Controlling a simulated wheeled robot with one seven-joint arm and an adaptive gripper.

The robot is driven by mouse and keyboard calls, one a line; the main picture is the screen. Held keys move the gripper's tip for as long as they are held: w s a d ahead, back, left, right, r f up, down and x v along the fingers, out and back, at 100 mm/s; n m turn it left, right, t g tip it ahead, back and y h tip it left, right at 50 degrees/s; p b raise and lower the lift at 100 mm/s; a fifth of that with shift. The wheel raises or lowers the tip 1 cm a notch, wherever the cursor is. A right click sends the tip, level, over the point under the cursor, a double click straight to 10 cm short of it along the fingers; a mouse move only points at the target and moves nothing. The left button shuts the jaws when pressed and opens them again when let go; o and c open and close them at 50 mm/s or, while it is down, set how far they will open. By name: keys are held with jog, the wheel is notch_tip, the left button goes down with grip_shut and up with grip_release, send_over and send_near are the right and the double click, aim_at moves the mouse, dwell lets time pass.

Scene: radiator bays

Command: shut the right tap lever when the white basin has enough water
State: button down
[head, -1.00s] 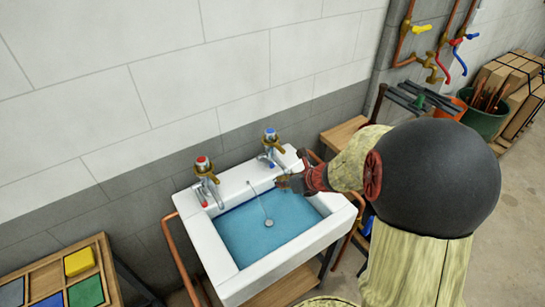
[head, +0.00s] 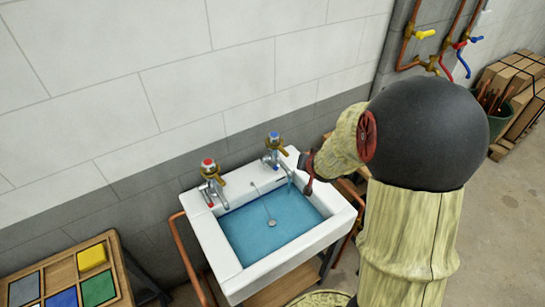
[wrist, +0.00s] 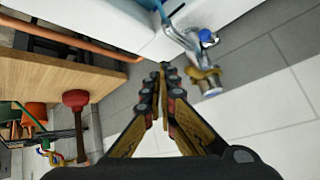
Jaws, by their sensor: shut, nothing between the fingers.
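The white basin (head: 203,250) holds blue water (head: 250,232) over its whole floor, below the rim. A plug on a chain shows in the water. The right tap (head: 275,158) has a blue cap and brass lever; it also shows in the wrist view (wrist: 193,48). A thin blue streak below its spout looks like running water. The left tap (head: 210,184) has a red cap. My gripper (head: 308,187) is beside the basin's right back corner, partly hidden by my arm. In the wrist view my gripper (wrist: 163,70) is shut and empty, apart from the tap.
A wooden bench (wrist: 60,80) and a red plunger (wrist: 76,120) lie to one side in the wrist view. Copper pipes with a yellow-handled valve (head: 425,34) run on the wall. A tray of coloured blocks (head: 62,283) stands at lower left.

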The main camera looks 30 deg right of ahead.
jog(key=w+a+r+n+t+y, duration=0.35)
jog(key=a+n, duration=0.35)
jog(key=n, duration=0.3)
jog(key=b, duration=0.4)
send_over(274, 165)
jog(key=w+a, duration=0.1)
jog(key=w, duration=0.2)
notch_tip(274, 165, down, 5)
jog(key=shift+s+d+f+n+g+b, duration=0.15)
jog(key=shift+s+d+f+b, duration=0.1)
jog(key=shift+s+f, duration=0.3)
jog(key=shift+s+d+f+n+g+b, duration=0.1)
jog(key=shift+s+f+n+b, duration=0.15)
jog(key=shift+f, duration=0.4)
jog(key=shift+s+d+f, duration=0.1)
jog(key=shift+s+f, duration=0.15)
jog(key=shift+f, duration=0.25)
jog(key=shift+f, duration=0.1)
jog(key=shift+s+d+f, duration=0.1)
jog(key=shift+s+f, duration=0.25)
jog(key=shift+f, duration=0.2)
jog(key=shift+r, duration=0.15)
